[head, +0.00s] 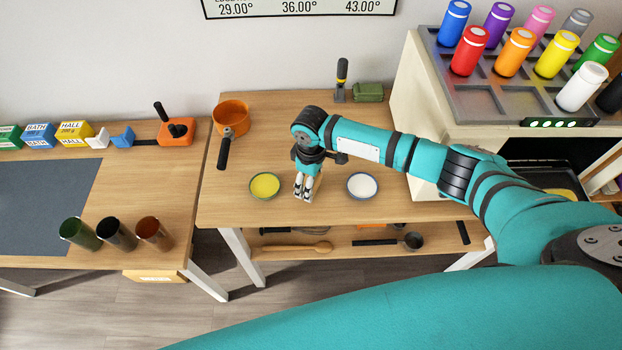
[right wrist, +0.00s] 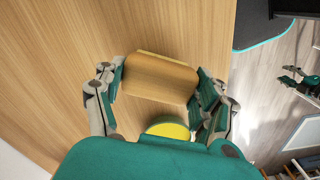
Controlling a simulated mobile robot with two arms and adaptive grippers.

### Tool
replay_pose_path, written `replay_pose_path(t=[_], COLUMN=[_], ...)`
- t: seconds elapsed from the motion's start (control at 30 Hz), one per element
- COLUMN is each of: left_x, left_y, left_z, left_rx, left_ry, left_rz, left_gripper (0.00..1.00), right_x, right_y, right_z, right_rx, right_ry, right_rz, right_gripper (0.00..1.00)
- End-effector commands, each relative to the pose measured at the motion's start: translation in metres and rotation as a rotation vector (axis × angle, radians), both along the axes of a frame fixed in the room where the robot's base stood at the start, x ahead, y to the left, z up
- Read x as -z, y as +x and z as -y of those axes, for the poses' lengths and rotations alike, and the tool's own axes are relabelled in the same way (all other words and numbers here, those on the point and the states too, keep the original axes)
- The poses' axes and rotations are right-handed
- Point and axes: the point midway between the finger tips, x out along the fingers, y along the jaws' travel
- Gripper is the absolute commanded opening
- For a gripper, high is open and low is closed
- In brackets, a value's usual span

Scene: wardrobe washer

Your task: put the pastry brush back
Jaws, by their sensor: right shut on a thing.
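My right gripper (head: 305,190) is low over the middle table, between a bowl of yellow liquid (head: 265,186) and a bowl of white contents (head: 362,186). In the right wrist view my right gripper (right wrist: 160,95) is shut on a wooden block-like piece with a pale edge (right wrist: 160,78), which looks like the pastry brush. Its bristles cannot be made out. The yellow bowl shows partly below it (right wrist: 168,130). My left gripper (right wrist: 300,80) seems to show small at the right edge of the right wrist view, over the floor; its jaws are unclear.
An orange pot (head: 231,115) stands at the table's back left; a dark-handled tool (head: 341,80) and a green box (head: 368,92) stand at the back. A lower shelf holds a wooden spoon (head: 295,248) and a ladle (head: 412,240). A cabinet (head: 415,110) bounds the right.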

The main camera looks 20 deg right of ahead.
Motion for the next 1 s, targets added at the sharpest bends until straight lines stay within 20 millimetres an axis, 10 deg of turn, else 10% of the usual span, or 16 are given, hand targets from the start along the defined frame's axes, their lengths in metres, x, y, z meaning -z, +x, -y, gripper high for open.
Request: replay_pose_path(t=[0.6, 0.63, 0.83, 1.0], left_x=[0.003, 0.0026, 0.0025, 0.0025], left_y=[-0.002, -0.002, -0.0019, -0.0018], left_z=[-0.0031, -0.0031, -0.003, -0.0029], left_rx=[-0.001, -0.001, -0.001, -0.001], left_ry=[0.004, 0.004, 0.004, 0.004], left_rz=[-0.003, -0.003, -0.003, -0.003], left_gripper=[0.4, 0.4, 0.4, 0.4], right_x=[0.0071, 0.0062, 0.0062, 0.0062], right_y=[0.0001, 0.0003, 0.0002, 0.0002], right_z=[-0.0001, -0.0002, -0.0002, -0.0001], right_rx=[0.0, 0.0, 0.0, 0.0], right_ry=[0.001, 0.001, 0.001, 0.001], right_rz=[0.001, 0.001, 0.001, 0.001], right_gripper=[0.38, 0.74, 1.0, 1.0])
